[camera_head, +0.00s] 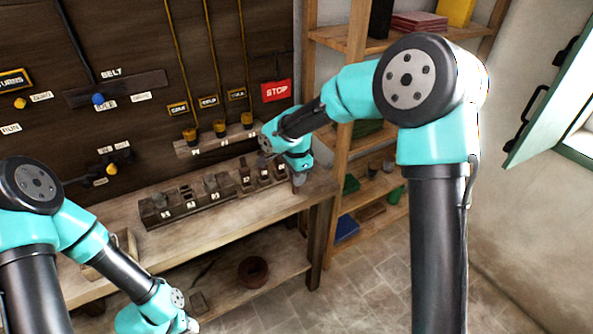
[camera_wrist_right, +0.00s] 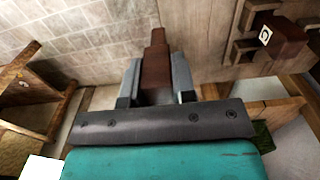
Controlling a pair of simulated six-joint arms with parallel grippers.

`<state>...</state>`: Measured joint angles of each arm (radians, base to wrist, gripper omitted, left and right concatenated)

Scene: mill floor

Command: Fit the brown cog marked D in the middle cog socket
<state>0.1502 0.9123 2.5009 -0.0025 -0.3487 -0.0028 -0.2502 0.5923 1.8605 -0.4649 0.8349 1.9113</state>
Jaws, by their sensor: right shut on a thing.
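My right gripper (camera_wrist_right: 157,85) is shut on a brown piece (camera_wrist_right: 156,65), which I take to be the cog; no mark D shows on its visible side. In the head view my right gripper (camera_head: 298,178) is over the right end of the workbench, and the held piece is too small to make out. A row of dark socket blocks (camera_head: 190,205) with small number labels stands on the bench, left of the right gripper. I cannot tell for sure which socket is the middle cog one. My left arm ends at the bottom edge, its fingers out of frame.
The right wrist view shows another brown block (camera_wrist_right: 290,42) with a white lettered label, beside dark holders. The workbench (camera_head: 150,240) has a lower shelf. A dark wall panel (camera_head: 120,120) stands behind it, and a wooden shelf unit (camera_head: 345,150) stands to its right.

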